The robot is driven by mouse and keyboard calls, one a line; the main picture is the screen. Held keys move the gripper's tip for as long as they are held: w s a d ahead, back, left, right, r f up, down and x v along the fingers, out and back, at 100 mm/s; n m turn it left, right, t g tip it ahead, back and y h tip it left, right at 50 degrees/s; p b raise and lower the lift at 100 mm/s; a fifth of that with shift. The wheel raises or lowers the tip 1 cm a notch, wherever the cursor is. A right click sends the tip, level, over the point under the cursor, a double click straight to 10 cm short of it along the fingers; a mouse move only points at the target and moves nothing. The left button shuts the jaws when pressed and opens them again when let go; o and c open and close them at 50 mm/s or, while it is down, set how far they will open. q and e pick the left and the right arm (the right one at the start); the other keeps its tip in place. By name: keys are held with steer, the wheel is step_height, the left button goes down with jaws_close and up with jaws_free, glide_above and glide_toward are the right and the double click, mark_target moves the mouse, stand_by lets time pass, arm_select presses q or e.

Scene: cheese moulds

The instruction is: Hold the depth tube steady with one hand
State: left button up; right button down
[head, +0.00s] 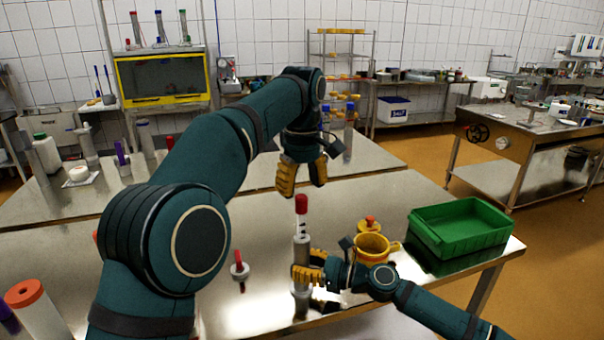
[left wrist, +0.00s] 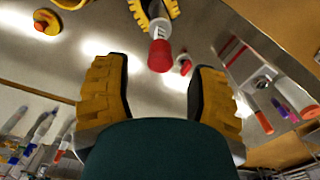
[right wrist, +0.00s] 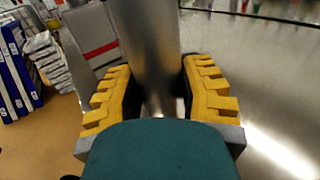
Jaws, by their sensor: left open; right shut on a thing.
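The depth tube (head: 301,250) is a grey cylinder standing upright on the steel table. A narrower rod with dark marks and a red top (head: 301,204) rises from its upper end. My right gripper (head: 307,269) is shut around the tube from the right; in the right wrist view the tube (right wrist: 146,45) stands between the yellow fingers. My left gripper (head: 301,180) is open and empty above the red top, with a gap between them. In the left wrist view the red top (left wrist: 160,56) lies beyond the spread fingers. The tube's lower part is partly hidden by my right gripper.
A yellow mug-like pot (head: 372,248) stands close behind my right gripper. A green crate (head: 460,229) sits at the table's right end. A small red-and-white piece (head: 240,270) lies left of the tube. An orange-topped cylinder (head: 35,308) stands front left. My left arm covers much of the left table.

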mark_target(302, 196)
arm_select(q)
steer(key=shift+r, duration=1.55)
arm_select(e)
steer(key=c, duration=0.5)
jaws_free()
steer(key=shift+c, duration=0.2)
